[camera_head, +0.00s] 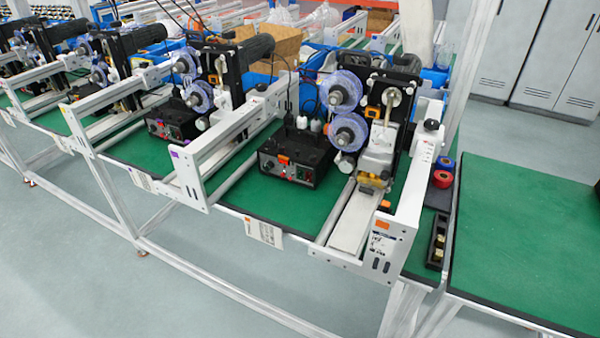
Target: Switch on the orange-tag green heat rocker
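A black control box (292,168) sits on the green bench mat of the nearest machine. An orange tag (283,159) is on its upper front edge. Its front panel carries a knob at the left and small red and green parts (303,177) at the right. They are too small to tell which is the heat rocker or which way it is set. Another orange tag (328,225) is on the white end plate of the same machine. Neither of my grippers is in view.
A white side rail (330,212) runs to the right of the box, with blue-and-white reels (348,131) behind. Another machine's control box (172,122) stands further left. Red and blue rolls (443,179) lie at the right. The right green bench (525,235) and grey front floor are clear.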

